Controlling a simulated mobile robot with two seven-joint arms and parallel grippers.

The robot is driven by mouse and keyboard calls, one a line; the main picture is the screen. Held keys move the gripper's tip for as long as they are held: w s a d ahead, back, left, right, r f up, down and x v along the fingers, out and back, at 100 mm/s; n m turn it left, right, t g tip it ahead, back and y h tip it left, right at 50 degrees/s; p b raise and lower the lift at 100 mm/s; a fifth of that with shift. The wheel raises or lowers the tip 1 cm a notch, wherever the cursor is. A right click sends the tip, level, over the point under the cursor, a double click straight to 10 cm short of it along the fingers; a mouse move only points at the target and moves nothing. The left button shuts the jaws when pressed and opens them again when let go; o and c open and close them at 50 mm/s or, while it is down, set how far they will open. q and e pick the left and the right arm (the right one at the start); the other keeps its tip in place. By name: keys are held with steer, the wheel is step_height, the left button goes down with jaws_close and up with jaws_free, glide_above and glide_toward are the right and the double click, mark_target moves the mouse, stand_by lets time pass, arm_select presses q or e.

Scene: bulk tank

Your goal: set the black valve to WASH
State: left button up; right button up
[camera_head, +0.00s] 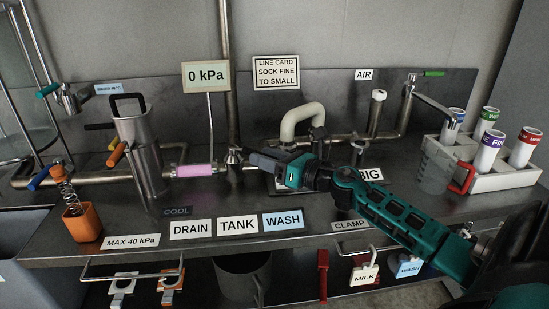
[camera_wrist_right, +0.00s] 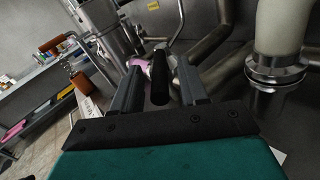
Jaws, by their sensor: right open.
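The black valve's handle (camera_wrist_right: 159,82) stands between the two fingers of my right gripper (camera_wrist_right: 160,72) in the right wrist view. The fingers are apart, with a gap on each side of the handle. In the head view my right gripper (camera_head: 254,158) is at the pipe junction, right of the pink sleeve (camera_head: 194,170), and hides the handle. The labels DRAIN (camera_head: 191,229), TANK (camera_head: 238,226) and WASH (camera_head: 283,221) lie in a row on the bench in front. My left gripper is not in view.
A metal cylinder (camera_head: 140,160) with a black top handle stands left. A cream pipe bend (camera_head: 302,118) rises behind my right gripper. A white rack (camera_head: 490,175) of labelled bottles and a clear jug (camera_head: 435,170) stand right.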

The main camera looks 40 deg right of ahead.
steer(key=shift+s+d+f, duration=0.1)
steer(key=shift+s+d, duration=0.1)
steer(key=shift+s, duration=0.35)
steer(key=v, duration=1.1)
steer(key=shift+s, duration=0.35)
